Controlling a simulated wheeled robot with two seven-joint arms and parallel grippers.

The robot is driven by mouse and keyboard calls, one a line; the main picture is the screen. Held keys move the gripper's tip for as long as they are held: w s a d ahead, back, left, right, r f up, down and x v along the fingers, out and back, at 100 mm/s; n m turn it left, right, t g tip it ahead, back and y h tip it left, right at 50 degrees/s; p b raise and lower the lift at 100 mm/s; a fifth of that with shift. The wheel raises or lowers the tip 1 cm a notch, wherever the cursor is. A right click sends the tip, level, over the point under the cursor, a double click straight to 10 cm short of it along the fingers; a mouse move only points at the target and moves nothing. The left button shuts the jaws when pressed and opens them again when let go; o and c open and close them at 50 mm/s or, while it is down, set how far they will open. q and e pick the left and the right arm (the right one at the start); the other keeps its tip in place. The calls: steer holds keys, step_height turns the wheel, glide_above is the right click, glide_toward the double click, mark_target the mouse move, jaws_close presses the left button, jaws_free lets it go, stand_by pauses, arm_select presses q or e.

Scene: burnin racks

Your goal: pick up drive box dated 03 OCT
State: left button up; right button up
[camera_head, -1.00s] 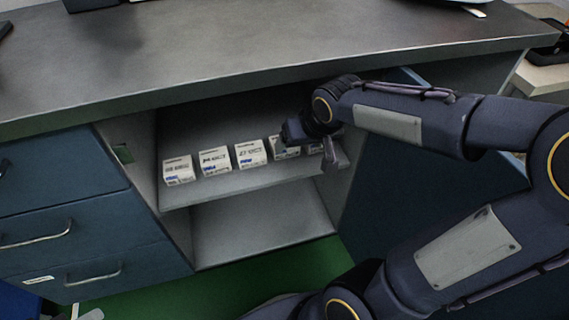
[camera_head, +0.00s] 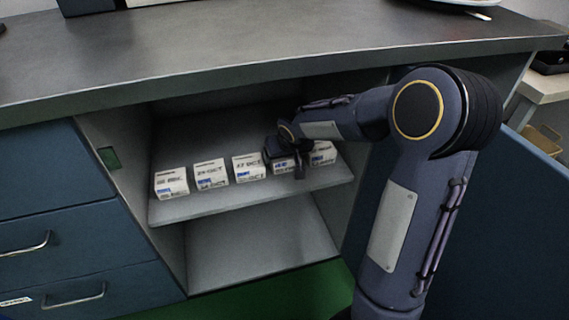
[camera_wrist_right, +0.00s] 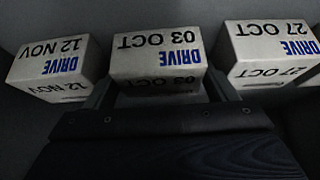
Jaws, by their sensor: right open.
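The drive box dated 03 OCT (camera_wrist_right: 158,52) is a white carton with black and blue print, upside down in the middle of the right wrist view. In the head view this box (camera_head: 284,168) is partly hidden behind my right gripper (camera_head: 287,158). My right gripper (camera_wrist_right: 162,92) is open, its fingers at either side of the box's near end. I cannot tell whether they touch it. The box rests on the cabinet shelf (camera_head: 215,205). My left gripper is out of view.
In the wrist view, the 12 NOV box (camera_wrist_right: 55,62) and the 27 OCT box (camera_wrist_right: 265,50) flank the 03 OCT box with narrow gaps. More white boxes (camera_head: 171,182) stand along the row. The countertop (camera_head: 250,45) overhangs the shelf. Blue drawers (camera_head: 60,210) stand left.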

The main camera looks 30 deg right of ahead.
steer(key=shift+w+f, duration=0.15)
steer(key=shift+f, duration=0.05)
steer(key=c, duration=0.7)
steer(key=shift+r, duration=0.15)
